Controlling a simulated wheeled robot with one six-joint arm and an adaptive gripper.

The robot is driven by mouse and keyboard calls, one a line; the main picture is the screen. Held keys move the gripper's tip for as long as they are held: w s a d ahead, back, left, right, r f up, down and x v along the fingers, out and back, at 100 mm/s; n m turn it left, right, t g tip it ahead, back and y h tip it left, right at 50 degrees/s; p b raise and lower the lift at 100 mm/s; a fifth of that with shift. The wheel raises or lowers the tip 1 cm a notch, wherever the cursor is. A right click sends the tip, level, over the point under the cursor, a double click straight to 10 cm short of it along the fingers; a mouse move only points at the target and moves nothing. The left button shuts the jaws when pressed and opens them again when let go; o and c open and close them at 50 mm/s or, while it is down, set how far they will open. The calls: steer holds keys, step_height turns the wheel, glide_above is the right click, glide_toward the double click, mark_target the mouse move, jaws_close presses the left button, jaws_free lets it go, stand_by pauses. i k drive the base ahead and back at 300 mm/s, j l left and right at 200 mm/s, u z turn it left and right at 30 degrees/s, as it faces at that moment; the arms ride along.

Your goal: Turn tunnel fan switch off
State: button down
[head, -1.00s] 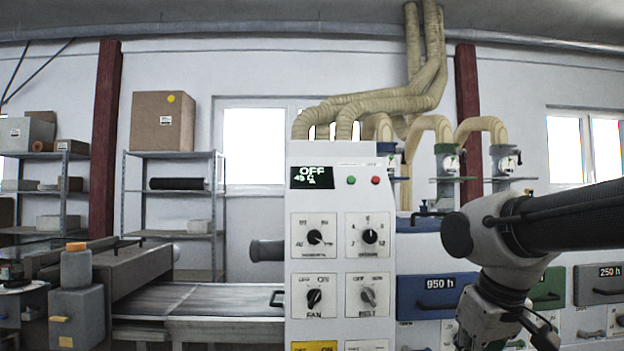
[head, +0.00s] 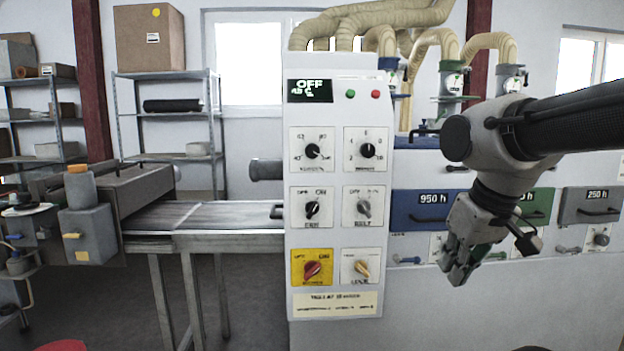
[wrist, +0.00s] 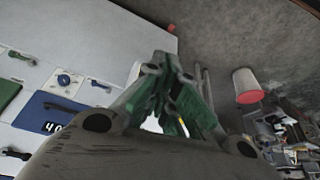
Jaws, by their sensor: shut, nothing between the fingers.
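The fan switch (head: 312,210) is a black rotary knob on a white plate, in the middle row at the left of the white control panel (head: 337,120). Its label is blurred now, and its pointer leans up and to the right. The display (head: 310,90) at the top of the panel reads OFF with a line of small green text. My gripper (head: 456,272) hangs to the right of the panel, pointing down, apart from the switch and touching nothing that I can see. In the wrist view its green-padded fingers (wrist: 178,100) are closed together and empty.
A belt knob (head: 363,208) sits right of the fan switch. Below are a red knob on yellow (head: 313,271) and a yellow lock knob (head: 362,269). Drawers, including a blue one (head: 433,209), stand behind my gripper. A conveyor (head: 210,215) runs off left.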

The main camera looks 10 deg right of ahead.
mark_target(312, 208)
steer(key=i+l+z, duration=0.15)
steer(key=z, duration=0.25)
steer(key=i+l+z, duration=0.1)
steer(key=z, duration=0.35)
steer(key=i, duration=0.05)
